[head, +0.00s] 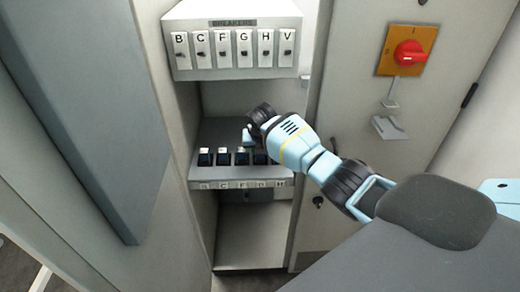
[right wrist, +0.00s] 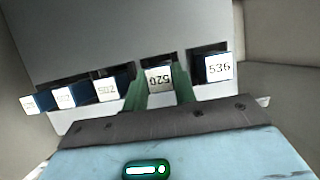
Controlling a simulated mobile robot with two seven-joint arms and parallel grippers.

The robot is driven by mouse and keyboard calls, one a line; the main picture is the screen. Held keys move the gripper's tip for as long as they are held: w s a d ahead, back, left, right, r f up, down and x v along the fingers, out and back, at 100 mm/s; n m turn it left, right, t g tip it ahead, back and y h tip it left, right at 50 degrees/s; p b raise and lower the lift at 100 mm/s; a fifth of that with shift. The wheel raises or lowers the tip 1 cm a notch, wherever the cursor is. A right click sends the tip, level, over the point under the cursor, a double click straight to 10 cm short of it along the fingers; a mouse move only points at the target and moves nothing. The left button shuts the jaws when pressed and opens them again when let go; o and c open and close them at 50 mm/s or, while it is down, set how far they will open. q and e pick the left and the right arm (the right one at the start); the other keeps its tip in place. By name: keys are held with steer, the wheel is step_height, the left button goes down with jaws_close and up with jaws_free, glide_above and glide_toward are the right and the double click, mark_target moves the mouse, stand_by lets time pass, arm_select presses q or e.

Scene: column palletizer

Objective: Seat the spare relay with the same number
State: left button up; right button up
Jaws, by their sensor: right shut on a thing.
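My right gripper (head: 248,137) reaches in from the right over the relay shelf. In the right wrist view its green fingers (right wrist: 160,80) are shut on a relay with a white face (right wrist: 159,78), which seems to read 520 upside down. Beside it in the row are relay 536 (right wrist: 218,67) to the right and relay 502 (right wrist: 107,88) to the left. Two more relays (right wrist: 64,97) lie farther left, their numbers hard to read. In the head view the dark blue relays (head: 222,158) stand in a row. I cannot tell whether the held relay touches its socket. My left gripper is out of view.
The shelf front (head: 230,184) carries a row of letter labels. Above is a breaker box (head: 232,73) with lettered switches. A cabinet door (head: 350,90) with a red rotary switch (head: 410,53) is at right; a grey door panel (head: 85,100) is at left. The lower compartment looks empty.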

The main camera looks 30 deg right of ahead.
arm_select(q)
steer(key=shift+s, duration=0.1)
arm_select(e)
steer(key=o, duration=1.1)
steer(key=shift+c, duration=0.2)
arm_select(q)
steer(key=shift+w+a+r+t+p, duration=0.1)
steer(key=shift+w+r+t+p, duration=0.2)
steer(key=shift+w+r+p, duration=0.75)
arm_select(e)
steer(key=v, duration=0.7)
steer(key=shift+r, duration=0.35)
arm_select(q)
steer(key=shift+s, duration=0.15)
arm_select(e)
steer(key=shift+s, duration=0.1)
